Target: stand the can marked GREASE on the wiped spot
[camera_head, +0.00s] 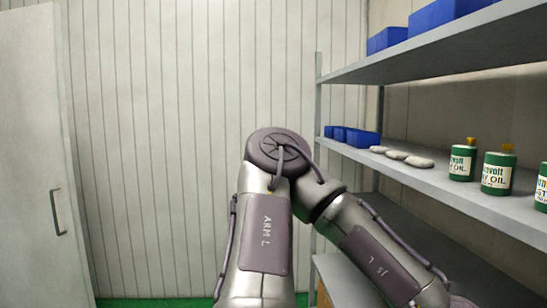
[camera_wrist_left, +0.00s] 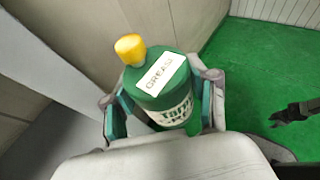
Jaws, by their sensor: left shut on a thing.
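The can marked GREASE (camera_wrist_left: 172,92) is green with a yellow cap and a white label, and shows in the left wrist view. My left gripper (camera_wrist_left: 165,108) is shut on it, one finger on each side. The can looks tilted in this view, and its bottom is hidden. In the head view my left arm reaches down to the right, and its gripper is out of the frame. A dark pronged shape (camera_wrist_left: 293,113) at the right of the wrist view looks like my right gripper; its jaws are unclear. I cannot make out a wiped spot.
Grey shelves stand at the right; the middle shelf (camera_head: 451,188) holds green oil cans (camera_head: 497,170), pale lumps (camera_head: 402,156) and blue bins (camera_head: 357,137). More blue bins (camera_head: 440,14) are above. Green floor (camera_wrist_left: 262,60) is open at the wrist view's right. A door (camera_head: 35,160) is at left.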

